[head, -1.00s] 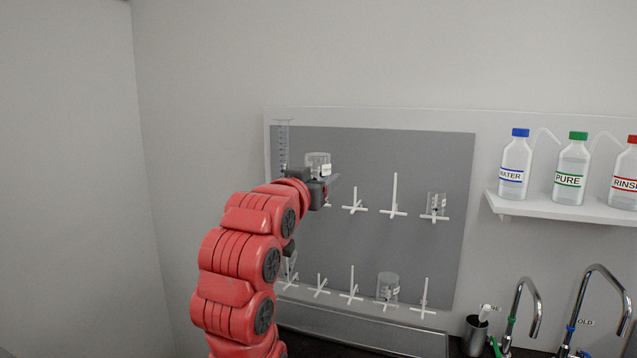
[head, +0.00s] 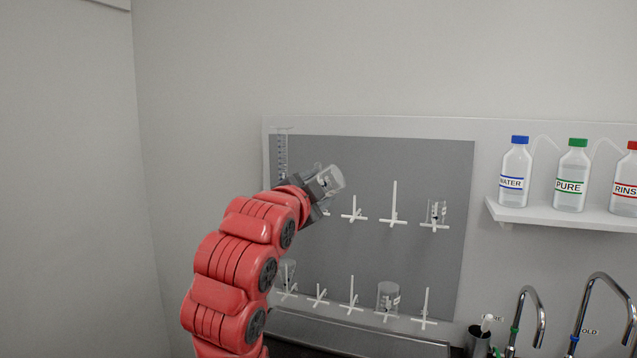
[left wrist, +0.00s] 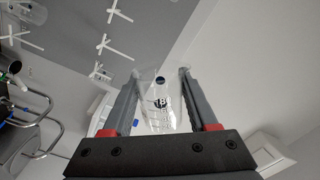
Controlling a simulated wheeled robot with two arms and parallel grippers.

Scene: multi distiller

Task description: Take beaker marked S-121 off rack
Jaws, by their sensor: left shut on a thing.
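My left gripper (head: 316,187) is shut on a clear glass beaker (head: 331,180) at the upper left of the peg rack (head: 370,245). The beaker is tilted, in front of the rack board and clear of its surface as far as I can see. In the left wrist view the beaker (left wrist: 160,104) sits between the two fingers of the gripper (left wrist: 157,90). It has dark markings, but I cannot read S-121 on it. My right gripper is not in view.
Other glassware hangs on the rack: a small beaker (head: 436,211), a larger beaker (head: 388,297), a tall cylinder (head: 281,155) and a vessel (head: 287,273) partly behind my arm. Several pegs are bare. A bottle shelf (head: 560,218) and taps (head: 536,315) stand at right.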

